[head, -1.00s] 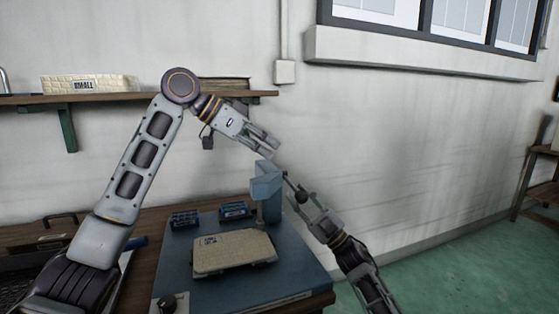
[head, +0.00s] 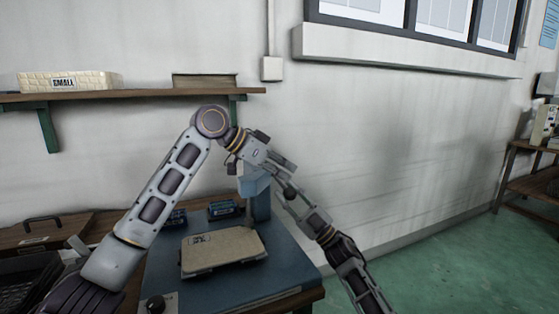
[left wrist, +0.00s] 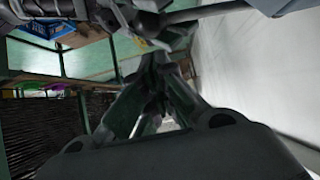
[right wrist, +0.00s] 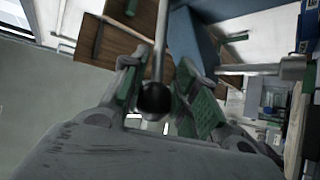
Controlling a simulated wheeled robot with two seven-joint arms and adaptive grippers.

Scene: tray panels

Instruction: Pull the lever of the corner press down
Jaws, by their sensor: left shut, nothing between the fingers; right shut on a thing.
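The corner press (head: 259,203) is a blue-grey post and head at the back right corner of a blue base. Its lever ends in a dark ball knob (right wrist: 155,101), with the rod running up from it in the right wrist view. My right gripper (head: 287,191) is shut on the knob, to the right of the press head. My left gripper (head: 288,163) is shut and empty, just above the press head and close to my right gripper. In the left wrist view its fingertips (left wrist: 158,65) meet. My left gripper hides part of the press top in the head view.
A beige panel (head: 222,252) lies on the blue base (head: 212,289) in front of the press. Small blue bins (head: 221,208) stand behind it. A wall shelf (head: 140,95) with a box marked SMALL (head: 69,81) is at the back left. Green floor is clear at right.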

